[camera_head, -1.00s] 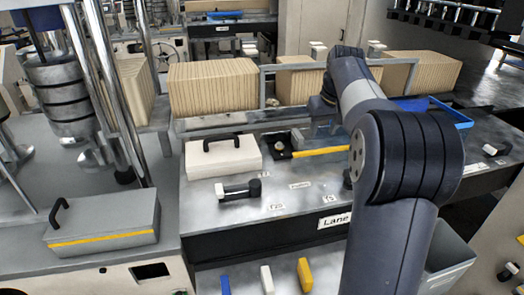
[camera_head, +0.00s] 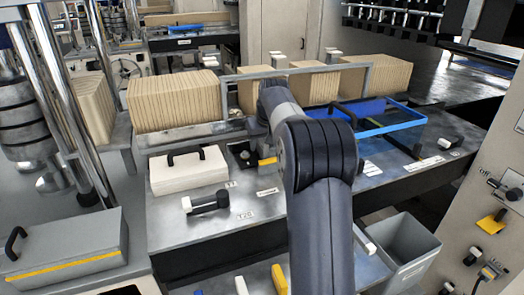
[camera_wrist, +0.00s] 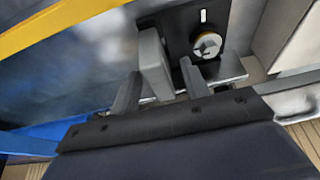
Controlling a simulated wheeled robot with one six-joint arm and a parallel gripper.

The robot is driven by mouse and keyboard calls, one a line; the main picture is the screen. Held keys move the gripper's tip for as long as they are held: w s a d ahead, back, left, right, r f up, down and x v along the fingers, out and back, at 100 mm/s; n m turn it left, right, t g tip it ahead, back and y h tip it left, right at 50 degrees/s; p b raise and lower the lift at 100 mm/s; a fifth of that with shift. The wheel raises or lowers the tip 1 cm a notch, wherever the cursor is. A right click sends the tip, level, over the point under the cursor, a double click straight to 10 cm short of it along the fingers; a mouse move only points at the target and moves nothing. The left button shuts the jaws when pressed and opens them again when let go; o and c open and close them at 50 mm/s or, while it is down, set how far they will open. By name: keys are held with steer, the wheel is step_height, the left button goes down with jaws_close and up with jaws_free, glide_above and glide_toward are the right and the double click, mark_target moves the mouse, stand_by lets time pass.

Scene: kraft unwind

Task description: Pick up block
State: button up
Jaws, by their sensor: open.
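A grey block (camera_wrist: 152,62) stands upright in the wrist view, beside a black plate with a round metal knob. My gripper (camera_wrist: 161,80) is open, with one finger on each side of the block's near end. I cannot tell whether either finger touches it. In the head view my own arm hides the gripper and the block.
A yellow bar (camera_wrist: 62,24) crosses the wrist view's upper left. The black plate with the knob (camera_wrist: 207,45) is close to the right finger. In the head view, a white case (camera_head: 188,171) lies left of my arm and a blue-rimmed tray (camera_head: 372,130) right of it.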

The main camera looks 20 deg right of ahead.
steer(key=shift+x, duration=0.85)
steer(key=shift+c, duration=0.2)
jaws_close()
